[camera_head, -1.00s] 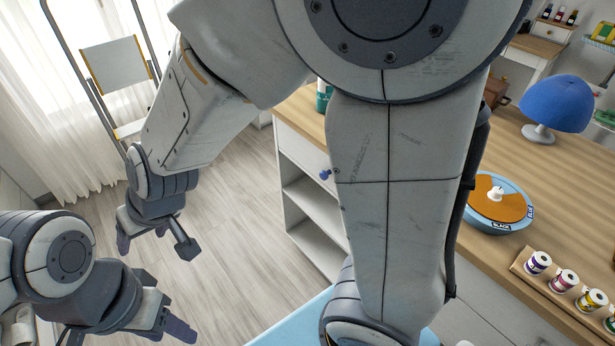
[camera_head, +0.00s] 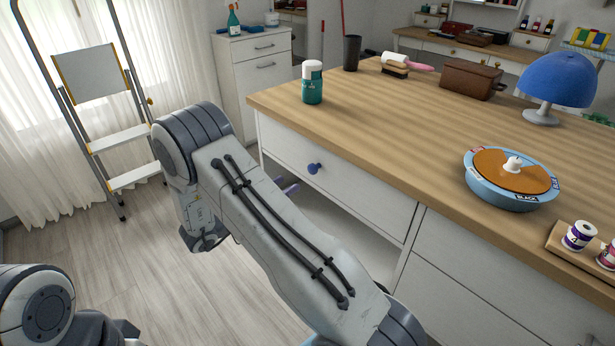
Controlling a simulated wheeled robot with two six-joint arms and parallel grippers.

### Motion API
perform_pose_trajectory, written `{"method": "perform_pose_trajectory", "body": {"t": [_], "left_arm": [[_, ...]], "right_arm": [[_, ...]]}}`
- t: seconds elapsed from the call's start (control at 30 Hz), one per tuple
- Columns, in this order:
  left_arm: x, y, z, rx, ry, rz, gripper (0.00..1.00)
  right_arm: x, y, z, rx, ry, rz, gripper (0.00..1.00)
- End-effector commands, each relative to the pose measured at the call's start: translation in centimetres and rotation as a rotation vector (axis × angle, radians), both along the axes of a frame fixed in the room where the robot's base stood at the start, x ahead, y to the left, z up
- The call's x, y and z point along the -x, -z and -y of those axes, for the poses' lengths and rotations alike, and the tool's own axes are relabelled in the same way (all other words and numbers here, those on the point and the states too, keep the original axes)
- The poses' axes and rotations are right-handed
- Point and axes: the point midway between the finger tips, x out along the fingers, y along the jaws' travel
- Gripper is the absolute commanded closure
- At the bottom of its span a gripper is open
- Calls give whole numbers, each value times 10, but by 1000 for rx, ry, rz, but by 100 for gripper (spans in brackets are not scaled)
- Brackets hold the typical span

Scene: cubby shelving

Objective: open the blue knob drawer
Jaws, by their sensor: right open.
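The blue knob (camera_head: 314,168) sits on the white front of a drawer (camera_head: 365,198) under the wooden worktop. The drawer looks shut. My right arm comes up from the bottom and bends over at the upper left, hiding most of my right gripper. A finger of my right gripper (camera_head: 290,187) shows past the forearm, just left of and slightly below the knob in the picture. It is open, and I see nothing held. I cannot tell how far in depth it is from the knob. Of my left arm, only links show at the bottom left; its fingers are out of view.
On the worktop (camera_head: 420,135) stand a green bottle with a white cap (camera_head: 312,88), a blue round dish (camera_head: 500,195), a blue lamp (camera_head: 556,82) and a brown box (camera_head: 472,80). A stepladder (camera_head: 118,140) stands left. The floor between is clear.

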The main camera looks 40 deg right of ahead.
Motion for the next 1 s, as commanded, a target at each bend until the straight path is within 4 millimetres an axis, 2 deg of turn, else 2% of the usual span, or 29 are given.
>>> {"method": "perform_pose_trajectory", "body": {"t": [0.2, 0.4, 0.6, 0.87, 0.9, 0.97, 1.0], "left_arm": [[0, 3, 0, 0, 0, 0, 50], [0, 5, 0, 0, 0, 0, 50], [0, 5, 0, 0, 0, 0, 50], [0, 5, 0, 0, 0, 0, 50], [0, 5, 0, 0, 0, 0, 50], [0, 5, 0, 0, 0, 0, 50], [0, 5, 0, 0, 0, 0, 50]], "right_arm": [[-2, 0, 42, -3, 3, 1, 31], [-5, 0, 74, -3, 0, 2, 31], [-7, 0, 90, -3, -4, 2, 31], [-8, 0, 91, -4, -4, 2, 31], [-8, 0, 91, -4, -4, 2, 35], [-8, 0, 91, -4, -4, 2, 58], [-8, 0, 91, -4, -4, 2, 73]]}}
